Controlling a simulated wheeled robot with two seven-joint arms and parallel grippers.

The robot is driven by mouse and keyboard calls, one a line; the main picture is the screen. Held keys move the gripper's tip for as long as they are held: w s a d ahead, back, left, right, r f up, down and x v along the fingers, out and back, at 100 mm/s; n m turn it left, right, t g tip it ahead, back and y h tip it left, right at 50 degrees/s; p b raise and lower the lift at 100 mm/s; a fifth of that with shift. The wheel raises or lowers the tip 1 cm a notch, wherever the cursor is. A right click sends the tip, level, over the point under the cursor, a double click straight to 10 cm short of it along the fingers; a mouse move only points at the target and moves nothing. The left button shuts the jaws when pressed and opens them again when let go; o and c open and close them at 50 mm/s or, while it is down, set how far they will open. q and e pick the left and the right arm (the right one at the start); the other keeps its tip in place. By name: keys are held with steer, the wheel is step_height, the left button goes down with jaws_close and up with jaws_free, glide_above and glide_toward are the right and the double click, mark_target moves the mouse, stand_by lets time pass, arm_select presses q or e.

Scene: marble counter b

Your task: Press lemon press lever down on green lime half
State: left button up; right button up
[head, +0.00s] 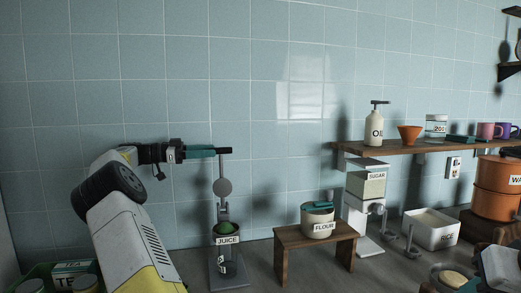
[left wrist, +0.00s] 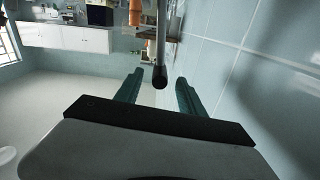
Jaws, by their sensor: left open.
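The lemon press (head: 222,187) stands upright on the counter, with a round grey plate on its column and a black-tipped lever at the top. Below the plate, the green lime half (head: 225,228) sits on the cup labelled JUICE (head: 227,241). My left gripper (head: 214,151) is open at the lever's height, its teal fingers reaching the lever end. In the left wrist view the lever's dark tip (left wrist: 160,76) shows between the open fingers, with gaps on both sides. A white and dark part at the lower right edge of the head view may be my right arm; its jaws are not clear.
A wooden stool (head: 287,242) with a FLOUR pot (head: 318,221) stands right of the press. Further right are a SUGAR dispenser (head: 369,185), a RICE bin (head: 433,230) and orange pots (head: 496,188). A wall shelf (head: 400,147) carries several items. The tiled wall is close behind.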

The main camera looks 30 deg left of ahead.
mark_target(229, 150)
arm_select(q)
steer(key=shift+x, duration=3.85)
jaws_close()
